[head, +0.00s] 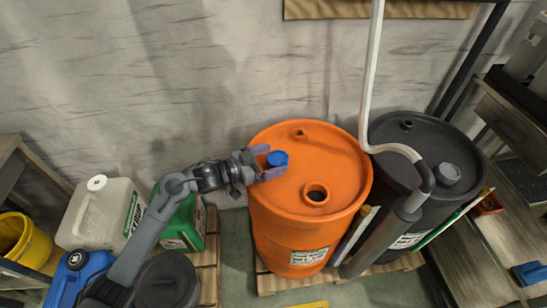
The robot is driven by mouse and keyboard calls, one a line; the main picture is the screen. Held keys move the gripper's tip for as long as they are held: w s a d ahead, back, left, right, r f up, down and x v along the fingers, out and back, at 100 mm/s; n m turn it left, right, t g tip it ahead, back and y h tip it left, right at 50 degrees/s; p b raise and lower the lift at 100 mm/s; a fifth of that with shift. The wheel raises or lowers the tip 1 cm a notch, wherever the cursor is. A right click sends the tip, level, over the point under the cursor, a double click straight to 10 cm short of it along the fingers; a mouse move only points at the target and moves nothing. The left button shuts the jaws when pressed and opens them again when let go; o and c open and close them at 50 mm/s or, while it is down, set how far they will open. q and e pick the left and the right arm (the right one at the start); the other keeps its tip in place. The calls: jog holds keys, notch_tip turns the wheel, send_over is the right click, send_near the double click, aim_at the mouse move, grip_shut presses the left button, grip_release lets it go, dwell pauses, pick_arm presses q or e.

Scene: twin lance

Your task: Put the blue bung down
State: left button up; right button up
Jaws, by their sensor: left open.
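The blue bung (278,158) is a small round cap, seen over the left part of the orange drum's (335,160) top. My left gripper (267,162) is open, with its two fingers reaching in from the left on either side of the bung's near edge. I cannot tell whether the fingers touch it. The orange drum has a large open hole (316,193) toward the front of its lid and a smaller fitting (300,135) at the back. My right gripper is not in view.
A dark drum (425,150) with a grey cap stands to the right. A white hose (367,90) joins a thick grey tube (385,240) in front of the drums. A green can (182,225) and a white jug (98,215) stand left. Shelving lines the right side.

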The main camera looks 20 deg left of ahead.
pick_arm(q)
jog(key=p+v, duration=0.3)
jog(key=v, duration=0.7)
jog(key=shift+s+a+p, duration=0.2)
jog(key=shift+s+p, duration=0.15)
jog(key=shift+r, duration=0.1)
